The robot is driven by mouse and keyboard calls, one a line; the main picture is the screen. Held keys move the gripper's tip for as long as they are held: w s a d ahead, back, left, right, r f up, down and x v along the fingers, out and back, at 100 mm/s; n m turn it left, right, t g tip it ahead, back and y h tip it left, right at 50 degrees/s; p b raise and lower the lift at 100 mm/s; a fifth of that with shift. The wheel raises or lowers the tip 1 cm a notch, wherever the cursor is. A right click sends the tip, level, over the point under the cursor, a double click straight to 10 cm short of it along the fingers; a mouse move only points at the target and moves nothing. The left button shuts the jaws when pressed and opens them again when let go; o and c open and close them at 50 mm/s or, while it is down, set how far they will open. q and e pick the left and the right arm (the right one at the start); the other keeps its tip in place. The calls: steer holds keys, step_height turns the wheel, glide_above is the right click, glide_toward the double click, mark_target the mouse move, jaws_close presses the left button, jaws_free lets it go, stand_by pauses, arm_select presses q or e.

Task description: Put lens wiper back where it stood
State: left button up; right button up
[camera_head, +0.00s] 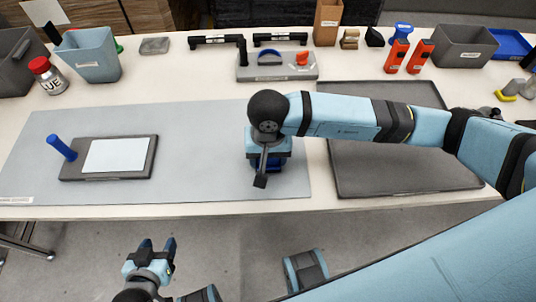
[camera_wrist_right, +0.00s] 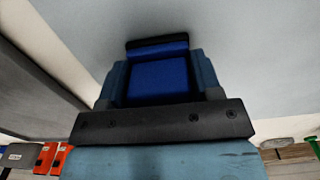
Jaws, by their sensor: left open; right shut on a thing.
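My right gripper (camera_head: 268,160) is shut on a blue piece with a black edge strip, which looks like the lens wiper (camera_wrist_right: 160,72). In the right wrist view the wiper sits between both fingers, its black strip facing away. In the head view the wrist hides most of it; a little dark blue shows beneath, over the right end of the grey mat (camera_head: 215,150). Whether it touches the mat I cannot tell. My left gripper (camera_head: 157,248) is open and empty, in front of the table's near edge.
A dark tablet with a pale panel (camera_head: 115,155) and a blue upright handle (camera_head: 62,148) lie on the mat's left. A large dark tray (camera_head: 400,170) is right of the mat. A grey holder (camera_head: 278,72), bins and orange pieces stand behind. The mat's middle is clear.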

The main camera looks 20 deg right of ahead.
steer(key=shift+f, duration=0.1)
steer(key=o, duration=0.8)
step_height(320, 180, up, 12)
steer(key=shift+r, duration=0.2)
stand_by(0.5)
